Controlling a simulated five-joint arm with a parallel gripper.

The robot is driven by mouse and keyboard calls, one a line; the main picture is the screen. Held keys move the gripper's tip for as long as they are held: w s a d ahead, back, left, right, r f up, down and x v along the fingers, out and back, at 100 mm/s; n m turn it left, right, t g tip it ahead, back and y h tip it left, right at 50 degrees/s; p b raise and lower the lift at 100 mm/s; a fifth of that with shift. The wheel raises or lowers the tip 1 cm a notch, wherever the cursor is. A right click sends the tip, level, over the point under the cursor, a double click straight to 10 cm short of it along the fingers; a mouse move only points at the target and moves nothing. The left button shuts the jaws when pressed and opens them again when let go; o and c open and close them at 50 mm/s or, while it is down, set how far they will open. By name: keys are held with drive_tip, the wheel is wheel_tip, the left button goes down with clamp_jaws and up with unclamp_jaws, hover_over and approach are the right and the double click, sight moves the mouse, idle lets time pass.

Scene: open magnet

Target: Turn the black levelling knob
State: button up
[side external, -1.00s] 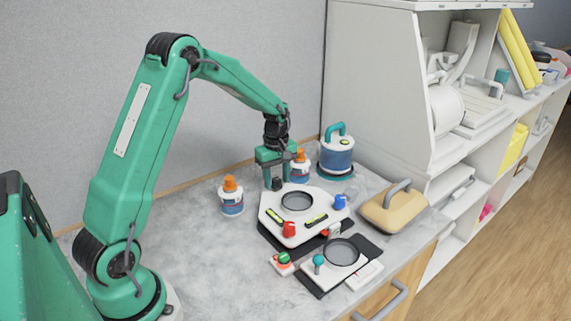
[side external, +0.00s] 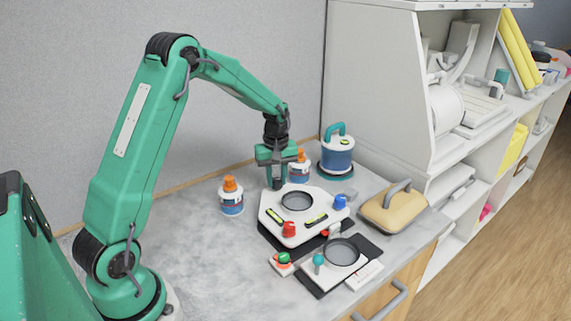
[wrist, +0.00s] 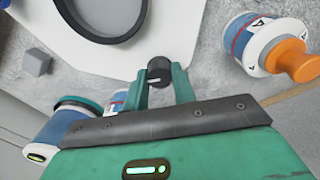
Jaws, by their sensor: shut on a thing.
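The black levelling knob (wrist: 159,71) sits at the corner of the white levelling plate (wrist: 92,50). In the wrist view it lies between the tips of my gripper (wrist: 161,80), with a pale mark on it. My gripper is shut on the knob. In the side view my gripper (side external: 277,183) points down at the plate's back left corner, and its fingers partly hide the knob. The plate (side external: 272,228) also carries a red knob (side external: 289,229), a blue knob (side external: 340,202), two yellow-green level vials and a round grey-rimmed well (side external: 297,201).
Orange-capped bottles stand left (side external: 231,197) and behind (side external: 299,168) my gripper. A blue canister (side external: 336,155) stands at the back. A tan case (side external: 392,207) lies to the right. The left counter is clear.

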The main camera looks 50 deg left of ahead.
sight(276, 179)
drive_tip(key=shift+m, duration=1.6)
drive_tip(key=o, duration=1)
wheel_tip(276, 179, up, 8)
drive_tip(key=shift+f, duration=0.25)
drive_tip(key=shift+r, duration=0.15)
drive_tip(key=shift+r, duration=0.1)
